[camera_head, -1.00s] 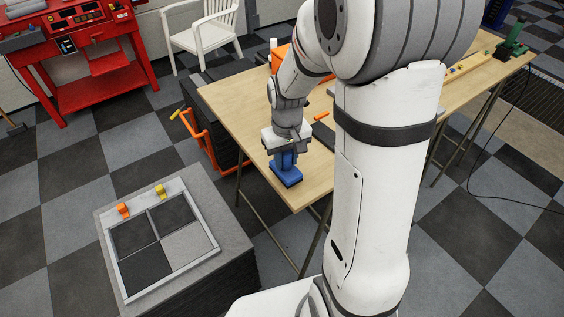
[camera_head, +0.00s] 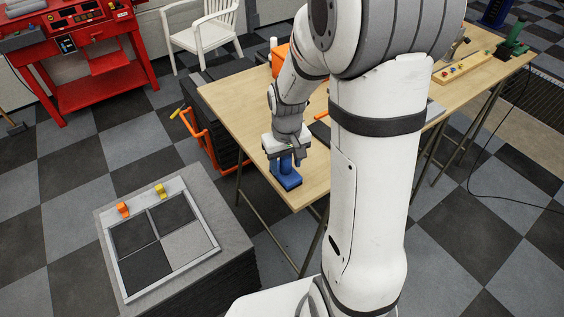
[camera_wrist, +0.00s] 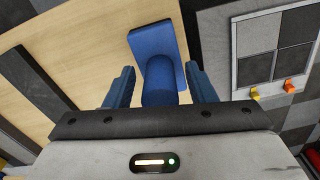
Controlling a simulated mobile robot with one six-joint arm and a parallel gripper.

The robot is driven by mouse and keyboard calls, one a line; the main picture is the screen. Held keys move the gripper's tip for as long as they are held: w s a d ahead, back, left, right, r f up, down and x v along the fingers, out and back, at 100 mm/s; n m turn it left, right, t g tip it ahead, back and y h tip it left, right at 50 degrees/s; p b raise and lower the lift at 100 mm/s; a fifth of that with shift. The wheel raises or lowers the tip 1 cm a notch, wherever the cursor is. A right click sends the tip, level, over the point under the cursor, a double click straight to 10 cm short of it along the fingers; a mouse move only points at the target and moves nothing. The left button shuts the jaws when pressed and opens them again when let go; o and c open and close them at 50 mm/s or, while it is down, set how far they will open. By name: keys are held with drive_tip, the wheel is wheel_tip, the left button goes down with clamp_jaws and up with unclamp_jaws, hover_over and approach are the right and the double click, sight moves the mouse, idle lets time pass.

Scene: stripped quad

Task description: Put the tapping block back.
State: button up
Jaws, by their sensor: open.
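The tapping block (camera_head: 288,183) is blue, with a flat rectangular base and an upright rounded handle. It stands at the near left corner of the wooden table (camera_head: 235,110). My gripper (camera_head: 286,160) is directly above it, pointing down. In the wrist view the tapping block (camera_wrist: 160,48) shows its base beyond the handle. The blue fingers of my gripper (camera_wrist: 158,88) are open, one on each side of the handle, with gaps visible. The fingers hide part of the handle in the head view.
A grey pedestal (camera_head: 235,230) with a framed panel of four-square tiles stands left of the table, bearing an orange knob (camera_head: 123,209) and a yellow knob (camera_head: 161,190). A dark flat object lies behind my gripper. A white chair (camera_head: 203,30) and red machine (camera_head: 85,45) are farther back.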

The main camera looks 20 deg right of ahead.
wheel_tip(320, 180, up, 12)
drive_tip(key=shift+s+r+b, duration=0.1)
drive_tip(key=shift+b, duration=0.35)
drive_tip(key=s+a+r+m+t, duration=0.1)
drive_tip(key=s+r+t, duration=0.1)
drive_tip(key=s, duration=1.2)
drive_tip(key=shift+r+t, duration=0.15)
drive_tip(key=shift+t, duration=0.45)
